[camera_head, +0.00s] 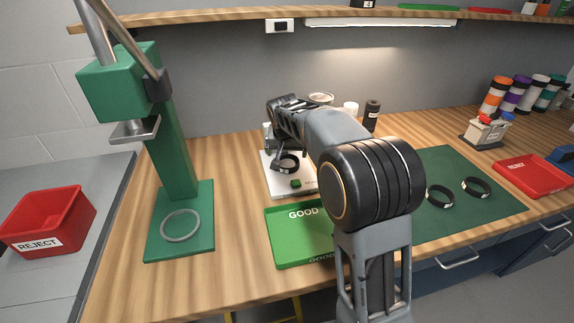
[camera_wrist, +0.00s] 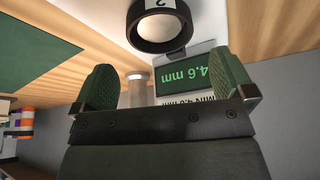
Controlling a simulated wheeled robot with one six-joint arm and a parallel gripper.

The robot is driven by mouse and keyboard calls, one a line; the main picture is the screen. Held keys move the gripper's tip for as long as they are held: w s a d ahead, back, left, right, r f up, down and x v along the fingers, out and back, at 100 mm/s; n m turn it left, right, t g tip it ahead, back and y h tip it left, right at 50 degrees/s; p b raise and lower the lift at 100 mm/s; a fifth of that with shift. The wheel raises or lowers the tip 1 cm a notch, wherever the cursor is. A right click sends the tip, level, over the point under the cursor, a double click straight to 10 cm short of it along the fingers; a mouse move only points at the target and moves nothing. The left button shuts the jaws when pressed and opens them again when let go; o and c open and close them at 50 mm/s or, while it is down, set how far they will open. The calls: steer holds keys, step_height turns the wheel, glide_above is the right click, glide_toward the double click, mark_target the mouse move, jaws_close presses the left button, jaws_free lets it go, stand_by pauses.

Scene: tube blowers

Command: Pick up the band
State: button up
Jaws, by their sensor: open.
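In the head view, this band (camera_head: 291,161) is on the gauge (camera_head: 277,187), partly hidden by my arm. Two other black bands (camera_head: 438,195) (camera_head: 477,187) with white tags lie on the dark green mat (camera_head: 462,214). My gripper (camera_wrist: 160,88) is open and empty, with its green pads spread apart. The numbered band shows beyond the fingertips, about midway between their lines, and I see no contact.
The gauge display (camera_wrist: 184,75) reads 4.6 mm. A green GOOD tray (camera_head: 285,238) is in front of the gauge. A green press (camera_head: 180,207) stands left. A red REJECT bin (camera_head: 47,217) is far left, and a red tray (camera_head: 533,176) is far right. A shelf (camera_head: 220,19) runs above.

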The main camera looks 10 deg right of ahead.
mark_target(288, 163)
steer(key=shift+x, duration=3.05)
steer(key=shift+s, duration=0.2)
steer(key=c, duration=0.8)
